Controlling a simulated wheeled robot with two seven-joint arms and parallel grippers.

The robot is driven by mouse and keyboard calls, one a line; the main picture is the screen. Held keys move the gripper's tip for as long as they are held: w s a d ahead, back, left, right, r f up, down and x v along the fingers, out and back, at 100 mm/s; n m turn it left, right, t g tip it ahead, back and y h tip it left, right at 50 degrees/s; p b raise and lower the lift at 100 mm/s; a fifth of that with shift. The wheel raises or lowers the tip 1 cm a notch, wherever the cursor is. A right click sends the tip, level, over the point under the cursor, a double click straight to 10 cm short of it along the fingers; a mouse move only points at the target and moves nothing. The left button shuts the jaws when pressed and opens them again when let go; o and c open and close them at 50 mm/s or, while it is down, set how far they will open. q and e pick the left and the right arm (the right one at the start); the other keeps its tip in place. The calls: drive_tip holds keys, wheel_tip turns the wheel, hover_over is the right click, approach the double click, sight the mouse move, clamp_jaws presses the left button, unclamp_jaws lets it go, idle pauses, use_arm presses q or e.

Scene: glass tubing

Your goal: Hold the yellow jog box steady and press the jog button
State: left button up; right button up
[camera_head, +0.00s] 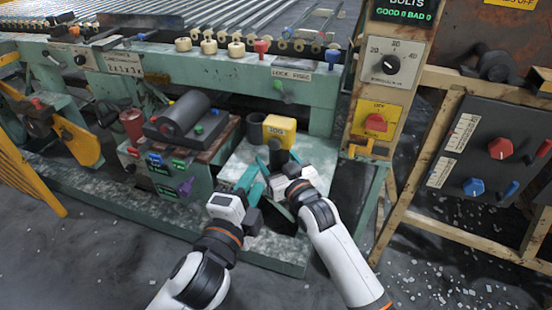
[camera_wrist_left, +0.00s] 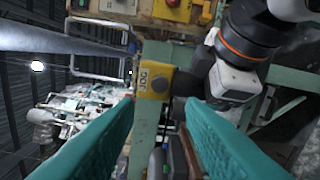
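The yellow jog box (camera_head: 279,130), lettered JOG, stands upright at the back of the pale bench plate, with a dark part below it. In the left wrist view the jog box (camera_wrist_left: 155,80) appears ahead, between the lines of my teal fingers. My left gripper (camera_head: 253,180) is open and empty, in front of and to the left of the box, apart from it. My right gripper (camera_head: 274,166) is close below the front of the box. Its fingers are partly hidden, so I cannot tell their opening or any contact. I cannot make out the jog button clearly.
A dark cup (camera_head: 257,128) stands just left of the jog box. A control unit (camera_head: 172,165) with a grey roller (camera_head: 185,113) and coloured buttons sits further left. A green machine beam (camera_head: 200,68) runs behind. A yellow panel with a red switch (camera_head: 376,122) stands to the right.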

drive_tip(key=shift+w+a, duration=0.1)
drive_tip(key=shift+w, duration=0.15)
use_arm(q)
drive_tip(key=shift+c, duration=0.4)
use_arm(e)
drive_tip(key=c, duration=1.3)
use_arm(q)
clamp_jaws()
idle(0.3)
